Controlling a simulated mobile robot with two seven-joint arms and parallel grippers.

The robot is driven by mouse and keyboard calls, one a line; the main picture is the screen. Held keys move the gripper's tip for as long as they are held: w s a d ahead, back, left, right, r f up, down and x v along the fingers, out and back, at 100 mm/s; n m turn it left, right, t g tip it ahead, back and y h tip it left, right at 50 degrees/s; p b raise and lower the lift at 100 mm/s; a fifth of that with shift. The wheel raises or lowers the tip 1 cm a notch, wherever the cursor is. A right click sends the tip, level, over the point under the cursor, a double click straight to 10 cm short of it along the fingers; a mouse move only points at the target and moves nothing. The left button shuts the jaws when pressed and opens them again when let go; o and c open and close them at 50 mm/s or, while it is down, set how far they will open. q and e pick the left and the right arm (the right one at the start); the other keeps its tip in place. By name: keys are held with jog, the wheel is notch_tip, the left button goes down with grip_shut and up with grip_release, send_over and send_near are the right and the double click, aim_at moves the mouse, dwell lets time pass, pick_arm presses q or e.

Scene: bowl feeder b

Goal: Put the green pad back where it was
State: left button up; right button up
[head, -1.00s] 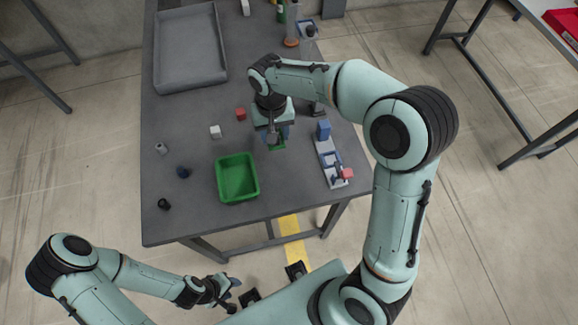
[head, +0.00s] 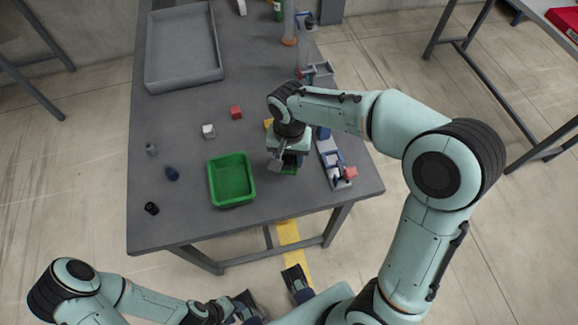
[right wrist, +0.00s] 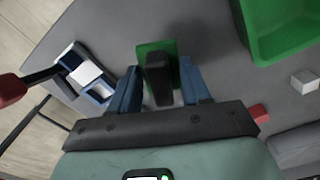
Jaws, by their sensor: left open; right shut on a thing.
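The green pad (head: 289,169) is under my right gripper (head: 287,162) at the front right of the table, mostly hidden in the head view. In the right wrist view the pad (right wrist: 157,48) shows between the two blue fingers, with a dark block-like part (right wrist: 159,76) on its near side. My right gripper (right wrist: 160,88) is shut on the pad. I cannot tell whether the pad touches the table. My left gripper (head: 222,309) is open, low in front of the table and away from the pad.
A green bin (head: 231,181) stands left of the pad, a sectioned tray (head: 331,160) to its right. A yellow patch (head: 268,124) shows behind my right gripper. Red (head: 236,112) and white cubes (head: 208,131) lie farther left. A large grey tray (head: 183,78) stands at the back.

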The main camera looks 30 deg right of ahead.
aim_at(289, 156)
jog(key=shift+f+b, duration=0.3)
jog(key=shift+f, duration=2.15)
jog(key=shift+f, duration=0.2)
jog(key=o, duration=1)
jog(key=shift+r, duration=0.15)
jog(key=shift+r, duration=0.35)
notch_tip(289, 156, up, 12)
jog(key=shift+f+p, duration=0.2)
jog(key=shift+p, duration=0.75)
